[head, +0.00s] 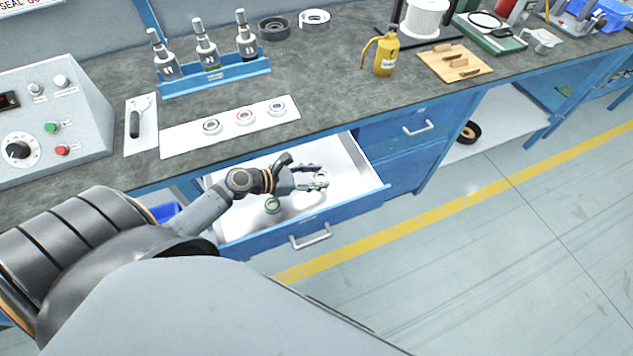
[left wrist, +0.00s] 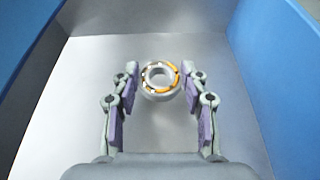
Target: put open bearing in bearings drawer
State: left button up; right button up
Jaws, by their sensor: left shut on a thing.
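The open bearing (head: 320,180) is a pale metal ring with orange showing between its rings. My left gripper (head: 309,178) is inside the pulled-out drawer (head: 352,203), shut on the bearing. In the left wrist view the bearing (left wrist: 160,81) sits between the two fingertips (left wrist: 160,85), over the drawer's pale floor. I cannot tell whether it touches the floor. My right gripper is not in view.
A white mat (head: 180,140) on the bench holds a black-ringed, a red-ringed and a blue-ringed bearing. A control box (head: 50,120), a blue rack of spindles (head: 215,77) and a yellow bottle (head: 385,55) stand on the bench. The drawer's blue front (head: 345,218) borders the open floor.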

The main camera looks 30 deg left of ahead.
pick_arm(q)
notch_tip(320, 180, down, 2)
jog(key=shift+d+f, duration=0.1)
jog(key=shift+f, duration=0.05)
jog(key=o, duration=1.3)
jog(key=shift+o, duration=0.2)
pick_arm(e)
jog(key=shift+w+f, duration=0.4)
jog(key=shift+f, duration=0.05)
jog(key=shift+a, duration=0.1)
